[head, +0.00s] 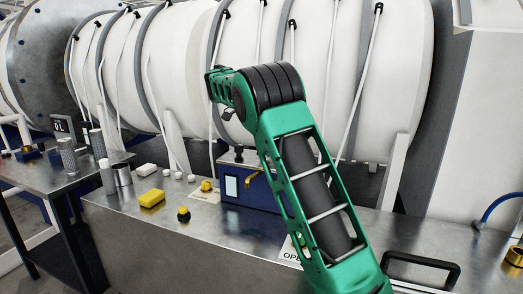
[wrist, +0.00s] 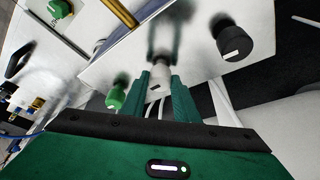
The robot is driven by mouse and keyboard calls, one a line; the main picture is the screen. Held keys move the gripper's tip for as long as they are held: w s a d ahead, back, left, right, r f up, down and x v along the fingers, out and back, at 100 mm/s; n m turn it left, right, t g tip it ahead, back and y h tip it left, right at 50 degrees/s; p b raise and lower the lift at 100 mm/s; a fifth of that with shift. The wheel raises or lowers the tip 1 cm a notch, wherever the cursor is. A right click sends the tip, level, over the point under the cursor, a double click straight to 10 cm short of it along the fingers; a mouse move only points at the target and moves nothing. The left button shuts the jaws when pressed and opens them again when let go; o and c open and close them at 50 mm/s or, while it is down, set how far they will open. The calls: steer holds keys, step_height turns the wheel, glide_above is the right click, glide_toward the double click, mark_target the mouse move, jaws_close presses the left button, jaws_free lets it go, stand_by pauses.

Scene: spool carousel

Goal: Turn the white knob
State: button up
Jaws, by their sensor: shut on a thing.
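The white knob (wrist: 160,70) is in the middle of the wrist view, on a pale panel (wrist: 130,62). My gripper (wrist: 160,86) has its two green fingers on either side of the knob and is shut on it. A dark mark shows on the knob's near side. A black knob (wrist: 232,40) with a white mark is to the right, and a green knob (wrist: 116,96) is to the left; both are apart from the fingers. In the head view my green arm covers the middle, and I cannot make out the white knob there.
A metal bench (head: 130,230) runs along the front, with a yellow block (head: 152,198), a blue box (head: 262,190) and a black handle (head: 420,268). A large white strapped tank (head: 170,60) fills the back. A side table (head: 60,178) stands left. A brass rod (wrist: 118,12) shows above the panel.

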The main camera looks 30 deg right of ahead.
steer(key=shift+w+r+m, duration=0.1)
steer(key=shift+m, duration=0.2)
steer(key=o, duration=1.1)
steer(key=shift+c, duration=0.2)
steer(key=v, duration=1)
steer(key=shift+w+r, duration=0.2)
steer(key=shift+r, duration=0.1)
steer(key=shift+a, duration=0.1)
